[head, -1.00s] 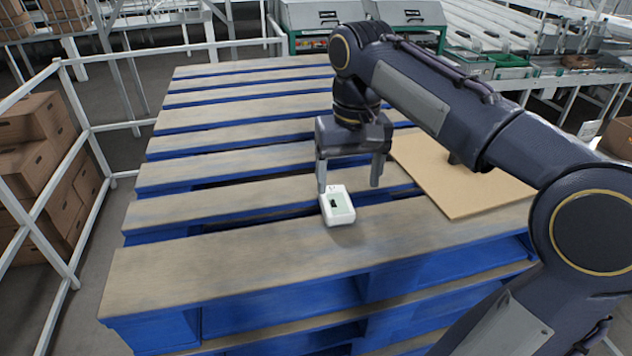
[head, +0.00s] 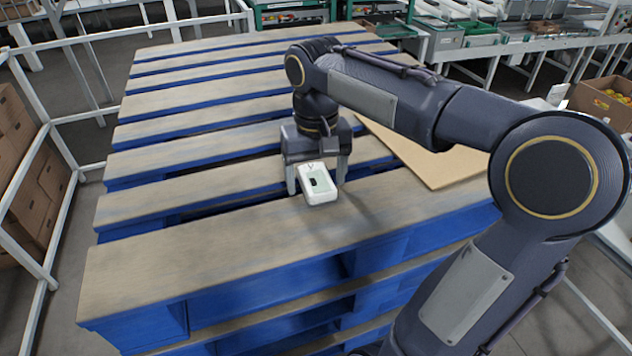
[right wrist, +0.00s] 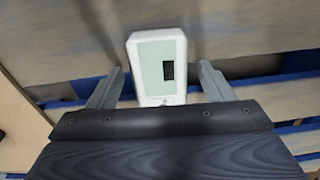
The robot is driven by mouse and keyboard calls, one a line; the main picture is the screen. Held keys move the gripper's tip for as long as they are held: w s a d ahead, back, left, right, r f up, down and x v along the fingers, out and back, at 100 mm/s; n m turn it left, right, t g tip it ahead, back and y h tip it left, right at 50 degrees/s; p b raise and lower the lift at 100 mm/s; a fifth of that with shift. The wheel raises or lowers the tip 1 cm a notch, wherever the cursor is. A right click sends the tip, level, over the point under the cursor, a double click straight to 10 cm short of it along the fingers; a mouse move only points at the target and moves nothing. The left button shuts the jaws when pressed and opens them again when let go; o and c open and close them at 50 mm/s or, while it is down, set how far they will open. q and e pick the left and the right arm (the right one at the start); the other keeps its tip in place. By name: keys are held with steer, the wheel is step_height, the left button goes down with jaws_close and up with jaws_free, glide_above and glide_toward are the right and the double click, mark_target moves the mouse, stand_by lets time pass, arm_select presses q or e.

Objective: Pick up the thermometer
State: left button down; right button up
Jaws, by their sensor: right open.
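The thermometer (head: 319,184) is a small white device with a pale green face and a dark display. It lies at the front slat of the pallet in the head view. My right gripper (head: 317,186) is open and points down just behind it, with the fingers on either side of its rear end. In the right wrist view the thermometer (right wrist: 158,62) lies ahead of and partly between the open fingers (right wrist: 162,82), with a gap on each side. My left gripper is not in view.
The blue pallet stack with worn wooden slats (head: 190,240) has open gaps between boards. A flat cardboard sheet (head: 440,165) lies right of the gripper. White railings (head: 60,150) and brown boxes (head: 22,180) stand at the left. The front left slat is clear.

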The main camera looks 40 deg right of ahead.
steer(key=c, duration=1.1)
steer(key=shift+c, duration=0.2)
